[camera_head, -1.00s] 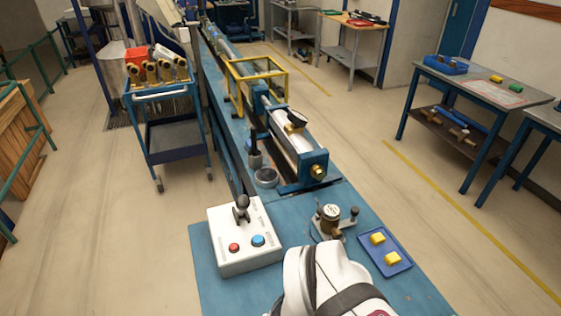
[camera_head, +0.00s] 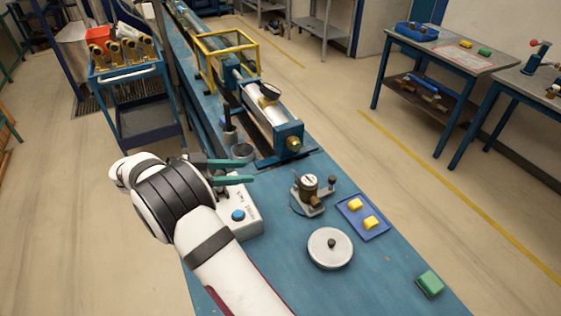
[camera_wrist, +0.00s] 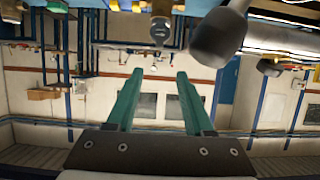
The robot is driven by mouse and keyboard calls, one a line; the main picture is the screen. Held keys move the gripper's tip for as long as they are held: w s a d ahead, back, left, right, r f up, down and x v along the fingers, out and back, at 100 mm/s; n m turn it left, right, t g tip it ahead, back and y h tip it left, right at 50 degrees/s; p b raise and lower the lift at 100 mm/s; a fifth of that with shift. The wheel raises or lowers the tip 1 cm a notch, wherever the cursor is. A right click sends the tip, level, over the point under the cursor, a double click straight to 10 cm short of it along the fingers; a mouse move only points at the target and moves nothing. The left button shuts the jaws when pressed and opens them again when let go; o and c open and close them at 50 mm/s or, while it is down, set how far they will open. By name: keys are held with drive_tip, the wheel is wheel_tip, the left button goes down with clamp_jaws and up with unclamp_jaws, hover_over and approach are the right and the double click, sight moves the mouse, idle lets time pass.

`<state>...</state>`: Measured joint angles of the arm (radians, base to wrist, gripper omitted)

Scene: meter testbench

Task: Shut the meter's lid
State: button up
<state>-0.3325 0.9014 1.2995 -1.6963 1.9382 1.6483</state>
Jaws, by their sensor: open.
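The meter (camera_head: 268,100) appears to be the small brass-coloured unit on top of the silver pipe clamped along the blue bench. A dark, round-edged lid (camera_head: 270,89) seems to stand raised on it; its exact angle is too small to tell. My gripper (camera_head: 247,171) is open and empty, with its green fingers above the control box at the near left of the meter, well apart from it. In the wrist view, the gripper (camera_wrist: 160,76) has a clear gap between its fingers, and nothing is between them.
The white control box (camera_head: 243,222) is partly hidden by my arm. A yellow frame (camera_head: 225,62) spans the pipe.

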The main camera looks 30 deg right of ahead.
sight(293, 170)
drive_tip(key=x, duration=1.4)
drive_tip(key=shift+f, duration=0.1)
clamp_jaws()
